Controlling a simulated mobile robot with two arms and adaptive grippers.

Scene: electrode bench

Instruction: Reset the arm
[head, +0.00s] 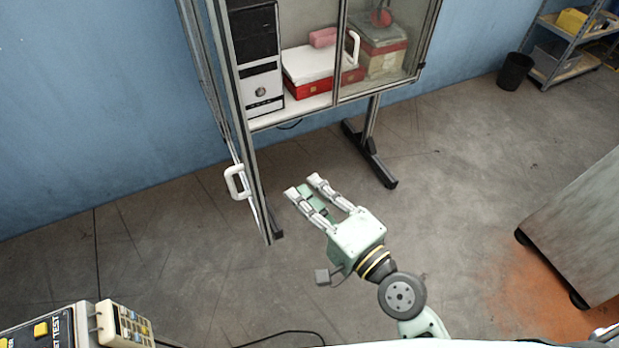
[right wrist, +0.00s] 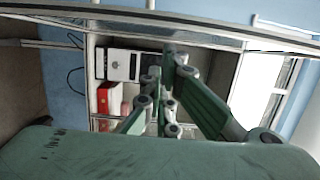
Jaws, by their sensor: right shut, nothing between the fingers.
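My right gripper (head: 304,188) is in the middle of the head view, held in free air above the floor. Its fingers point up and left, toward the cabinet, with nothing between them. In the right wrist view my right gripper (right wrist: 168,62) shows its green finger links, with the cabinet beyond them. The gripper is apart from the cabinet frame (head: 257,190) and its white door handle (head: 236,183). My left gripper is not in the head view.
The cabinet holds a black and white computer tower (head: 260,85), a red and white box (head: 318,70) and a pink item (head: 323,38). A meter (head: 126,325) lies at the lower left. A grey cart (head: 580,225) stands at right. A black bin (head: 515,71) is near a shelf.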

